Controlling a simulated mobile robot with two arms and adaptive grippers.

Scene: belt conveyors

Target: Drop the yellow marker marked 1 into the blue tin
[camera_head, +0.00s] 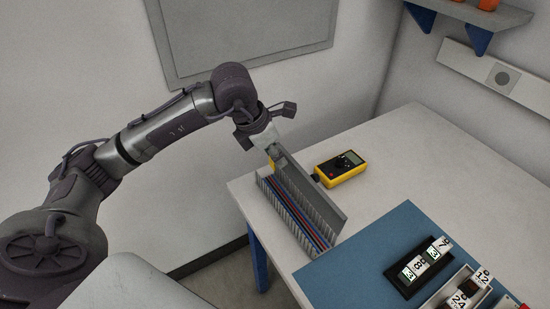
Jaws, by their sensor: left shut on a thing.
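My left gripper (274,152) is above the far end of a grey slotted wire duct (328,203), at the table's left edge. It is shut on a small yellow piece (271,163), only partly visible at the fingertips. No number can be read on it, so I cannot tell if it is the marker marked 1. I cannot tell whether the piece touches the duct. No blue tin is in view. My right gripper is not in view.
Red and blue wires lie in the duct. A yellow multimeter (340,168) lies right of it. A blue mat (340,272) holds a black holder (402,285) and numbered white tags (484,277). The white table (410,135) is clear at the back. A shelf (490,14) hangs at upper right.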

